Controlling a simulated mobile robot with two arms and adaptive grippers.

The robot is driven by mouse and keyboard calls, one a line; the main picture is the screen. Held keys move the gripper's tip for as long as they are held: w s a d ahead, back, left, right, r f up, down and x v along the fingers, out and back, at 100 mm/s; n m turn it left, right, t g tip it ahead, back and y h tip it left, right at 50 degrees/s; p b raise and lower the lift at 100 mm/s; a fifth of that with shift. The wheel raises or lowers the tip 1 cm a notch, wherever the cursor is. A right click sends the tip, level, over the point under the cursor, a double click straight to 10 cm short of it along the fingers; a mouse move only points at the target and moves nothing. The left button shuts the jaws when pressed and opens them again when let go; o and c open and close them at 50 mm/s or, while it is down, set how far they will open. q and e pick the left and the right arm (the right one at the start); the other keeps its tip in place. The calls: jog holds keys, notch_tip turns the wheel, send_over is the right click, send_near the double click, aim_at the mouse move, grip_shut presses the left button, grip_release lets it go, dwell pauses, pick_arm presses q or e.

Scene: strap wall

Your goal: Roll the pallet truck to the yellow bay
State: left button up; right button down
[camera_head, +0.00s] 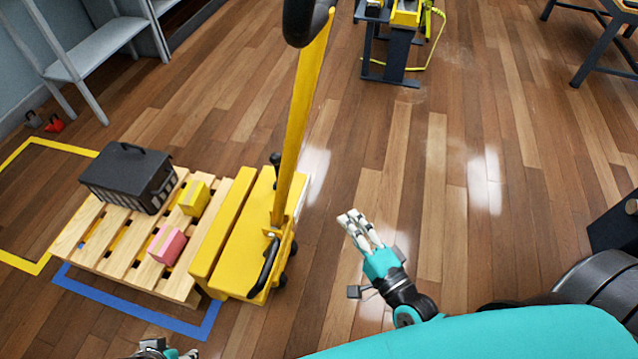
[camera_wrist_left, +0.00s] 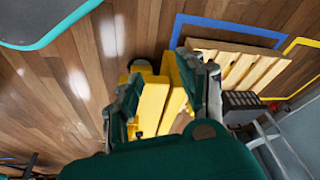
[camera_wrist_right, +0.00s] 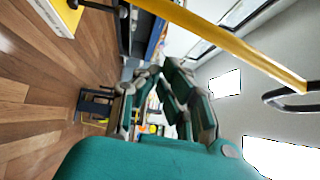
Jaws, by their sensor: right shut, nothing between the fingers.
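The yellow pallet truck (camera_head: 238,244) stands left of centre in the head view, its yellow tiller (camera_head: 303,105) rising to a black grip (camera_head: 307,22). Its forks are mostly hidden by a wooden pallet (camera_head: 85,243). The pallet carries a black crate (camera_head: 128,180), a yellow box (camera_head: 194,199) and a pink box (camera_head: 166,244). The yellow bay (camera_head: 22,263) is a taped outline at the left, partly under the pallet. My right gripper (camera_head: 352,220) is shut and empty, right of the truck. My left gripper (camera_wrist_left: 162,68) is open and empty; the truck shows beyond its fingers.
Blue tape (camera_head: 135,311) borders the pallet's near side. A grey shelf rack (camera_head: 95,50) stands at the upper left, with red and dark kettlebell-like items (camera_head: 52,123) by the wall. A dark stand (camera_head: 392,50) with yellow equipment is at the back.

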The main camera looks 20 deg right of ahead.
pick_arm(q)
jog(key=shift+b+v, duration=0.3)
jog(key=shift+v, duration=0.6)
pick_arm(e)
jog(key=w+a+r, duration=0.2)
jog(key=w, duration=0.4)
jog(key=w+a+r+m+t, duration=0.1)
jog(key=w+a+r, duration=0.1)
jog(key=w, duration=0.4)
jog(key=shift+a+r+m, duration=0.3)
jog(key=shift+a+r, duration=0.05)
jog(key=shift+a, duration=0.05)
pick_arm(q)
jog(key=shift+w, duration=0.15)
